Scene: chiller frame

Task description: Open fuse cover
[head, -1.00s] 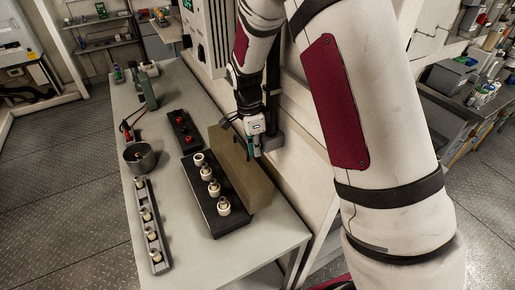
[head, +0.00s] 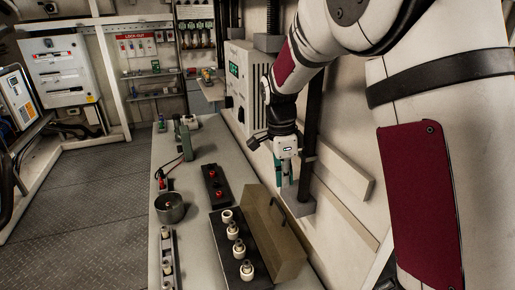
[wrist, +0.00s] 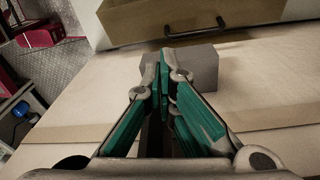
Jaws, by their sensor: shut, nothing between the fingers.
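The fuse cover (head: 275,238) is a tan, box-like lid with a dark handle. It stands upright along the right side of the black fuse base (head: 228,262), leaving the fuses exposed. The base carries several white fuses in a row. The cover and its handle (wrist: 197,30) also show at the top of the wrist view. My gripper (head: 286,188) points down beyond the cover's far end, beside the wall, and appears apart from it. Its green-padded fingers (wrist: 167,60) are shut and empty.
A grey block (head: 300,205) lies just below and beyond my fingers, by the wall. A black base with red knobs (head: 216,186), a round metal pot (head: 169,208) and a strip of fuses (head: 169,262) sit on the grey bench. The bench between them is bare.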

